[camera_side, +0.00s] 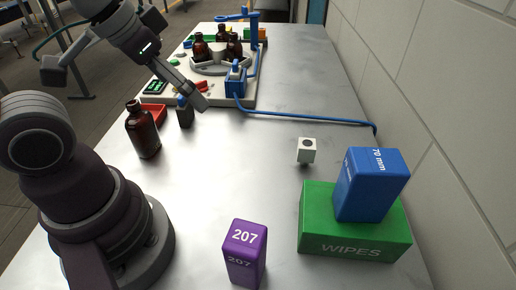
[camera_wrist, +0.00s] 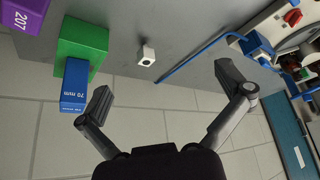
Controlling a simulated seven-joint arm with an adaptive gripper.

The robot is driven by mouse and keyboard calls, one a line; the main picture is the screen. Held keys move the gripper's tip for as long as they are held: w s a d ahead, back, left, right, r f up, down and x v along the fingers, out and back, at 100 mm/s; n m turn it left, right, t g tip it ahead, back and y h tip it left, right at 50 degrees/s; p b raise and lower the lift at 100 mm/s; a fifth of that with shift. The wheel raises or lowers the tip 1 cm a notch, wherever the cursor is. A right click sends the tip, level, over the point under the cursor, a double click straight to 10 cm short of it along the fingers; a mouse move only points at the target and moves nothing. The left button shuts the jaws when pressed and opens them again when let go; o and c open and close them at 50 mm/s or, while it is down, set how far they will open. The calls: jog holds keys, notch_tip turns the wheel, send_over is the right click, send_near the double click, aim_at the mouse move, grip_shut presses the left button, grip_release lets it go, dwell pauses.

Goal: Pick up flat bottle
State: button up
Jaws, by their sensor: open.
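My gripper (camera_side: 195,96) reaches in from the upper left in the side view, with its visible finger over the table beside the white station. In the wrist view my gripper (camera_wrist: 166,92) has its two fingers wide apart, with nothing between them. A small dark grey bottle-like thing with a blue top (camera_side: 185,113) stands upright just left of and below the finger; I cannot tell if they touch or whether it is the flat bottle. A brown amber bottle (camera_side: 144,131) with a dark cap stands upright further left. Several other amber bottles (camera_side: 200,47) stand in the round holder.
The white station (camera_side: 212,88) holds a blue post and hose (camera_side: 310,119). A red tray (camera_side: 158,113) lies behind the amber bottle. A white cube (camera_side: 307,151), green wipes box (camera_side: 350,246), blue box (camera_side: 368,187) and purple box (camera_side: 245,255) stand nearer. The table's middle is clear.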

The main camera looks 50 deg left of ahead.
jog(key=w+a+f+n+g+y, duration=0.1)
jog(key=w+a+n+g, duration=0.15)
jog(key=a+n, duration=0.75)
jog(key=n+g+h, duration=0.1)
jog(key=n+g, duration=0.2)
jog(key=n, duration=0.7)
send_near(139, 123)
jog(key=a, duration=0.1)
jog(key=w+a+f, duration=0.1)
jog(key=shift+a+f, duration=0.3)
jog(key=shift+a, duration=0.05)
jog(key=f, duration=1)
jog(key=shift+s+d+f, duration=0.1)
jog(key=shift+s+f, duration=0.05)
jog(key=shift+s, duration=0.05)
jog(key=c, duration=1.3)
